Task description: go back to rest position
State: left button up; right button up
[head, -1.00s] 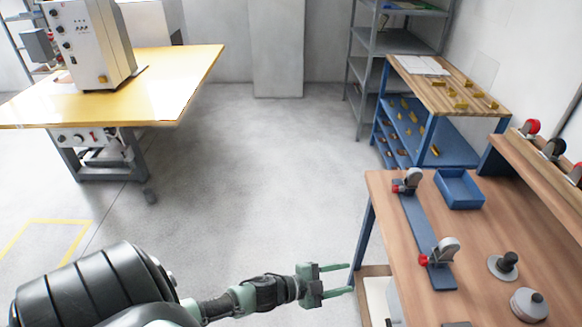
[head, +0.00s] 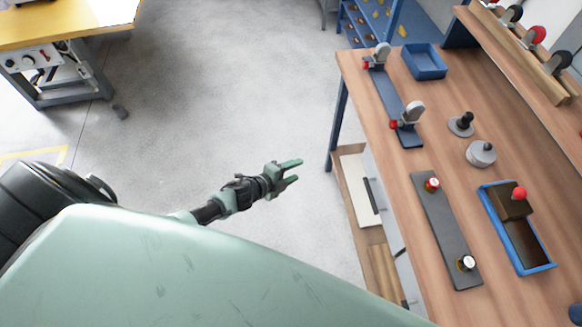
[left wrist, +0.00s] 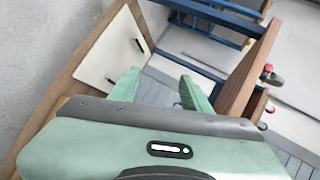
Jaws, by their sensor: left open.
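My left gripper (head: 291,172) is open and empty in the head view. It hangs over the bare floor to the left of the wooden workbench (head: 385,140), apart from the bench edge. In the left wrist view its two green fingers (left wrist: 157,88) stand apart with nothing between them. My right gripper does not show in either view.
The workbench carries a blue bar with clamps (head: 395,105), a blue bin (head: 424,61), a grey plate (head: 444,225) and a blue tray (head: 541,262). A white cabinet panel (head: 360,188) sits below it. A yellow-topped table (head: 50,22) stands back left. Grey floor (head: 220,90) between is clear.

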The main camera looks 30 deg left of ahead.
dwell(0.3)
pick_arm(q)
jog(key=s+a+f+n+g+y, duration=0.1)
jog(key=s+f+n+g+y, duration=0.1)
jog(key=s+f+n, duration=0.55)
jog(key=s+a+f+n+g+y, duration=0.2)
jog(key=s+f+n+g, duration=0.1)
jog(key=s+f, duration=0.8)
jog(key=s+d+f+n+g, duration=0.2)
jog(key=s+f+n+g, duration=0.1)
jog(key=s, duration=1)
jog(key=s+d+f+n+g, duration=0.2)
jog(key=s+f+n, duration=0.1)
jog(key=s, duration=1)
jog(key=shift+f+n+g, duration=0.25)
jog(key=shift+n+g, duration=0.15)
jog(key=shift+n, duration=0.05)
